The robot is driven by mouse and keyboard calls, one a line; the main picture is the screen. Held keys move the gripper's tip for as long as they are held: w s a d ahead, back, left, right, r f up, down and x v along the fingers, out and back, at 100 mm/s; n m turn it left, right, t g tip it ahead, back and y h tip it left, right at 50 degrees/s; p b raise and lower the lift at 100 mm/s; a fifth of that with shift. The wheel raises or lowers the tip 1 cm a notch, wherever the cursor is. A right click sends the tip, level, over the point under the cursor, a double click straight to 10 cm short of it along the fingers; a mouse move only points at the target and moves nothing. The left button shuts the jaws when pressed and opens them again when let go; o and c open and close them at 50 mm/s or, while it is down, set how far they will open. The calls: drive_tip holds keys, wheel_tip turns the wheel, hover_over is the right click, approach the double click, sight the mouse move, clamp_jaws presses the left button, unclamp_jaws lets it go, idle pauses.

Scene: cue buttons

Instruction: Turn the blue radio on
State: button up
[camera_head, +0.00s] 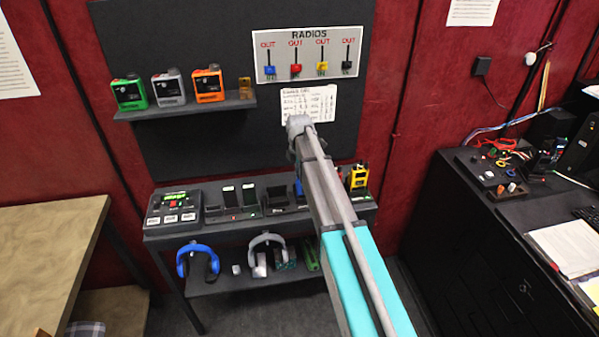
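A small blue patch (298,188) shows on the back table beside my arm. It may be part of the blue radio, but my arm hides most of it. A yellow radio (357,177) stands upright on the same table just right of my arm. My arm reaches up from the bottom right across the table, and its grey far end (299,126) overlaps the wall board. I cannot make out any gripper fingers; they are hidden or out of the picture. A RADIOS sign (308,52) has blue, red, yellow and black tags under the word OUT.
Green (129,93), grey (168,87) and orange (208,84) devices stand on a wall shelf (190,108). Chargers (238,205) and a button box (174,208) fill the table's left. Headphones (197,262) sit below. A black desk (462,235) stands right, a wooden table (45,245) left.

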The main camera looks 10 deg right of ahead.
clamp_jaws()
drive_tip(key=shift+m, duration=1.5)
drive_tip(key=o, duration=0.7)
unclamp_jaws()
drive_tip(key=shift+n, duration=0.4)
